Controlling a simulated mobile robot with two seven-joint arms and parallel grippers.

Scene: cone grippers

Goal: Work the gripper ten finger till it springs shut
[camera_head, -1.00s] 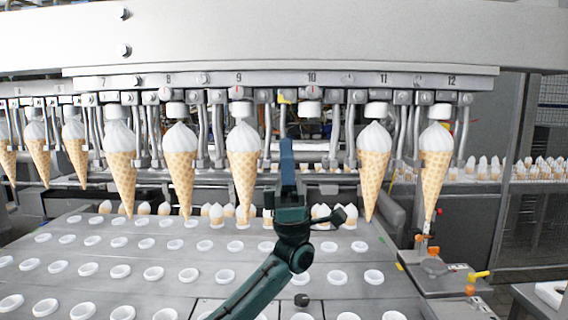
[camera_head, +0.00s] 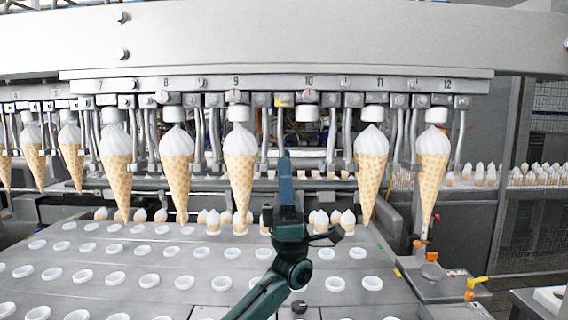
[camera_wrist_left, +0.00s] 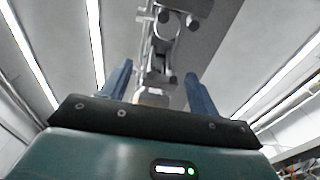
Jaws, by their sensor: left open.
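Gripper ten hangs under the label 10, below its white nozzle piece (camera_head: 306,114). No cone is between its fingers. Its right finger (camera_head: 333,130) hangs clear, apart from the left one. Its left finger is partly hidden behind my left gripper (camera_head: 284,155), which points upward with dark blue fingers. In the left wrist view, my blue fingers (camera_wrist_left: 158,85) stand open on either side of a metal linkage (camera_wrist_left: 160,45). I cannot tell whether they touch it. My right gripper is not in view.
Cones hang in neighbouring grippers, including a cone at left (camera_head: 240,150) and a cone at right (camera_head: 370,165). Below is a grey plate (camera_head: 205,270) with rows of white-rimmed holes. Small cone tops (camera_head: 318,218) stand at its back edge. An orange-fitted side unit (camera_head: 432,270) stands right.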

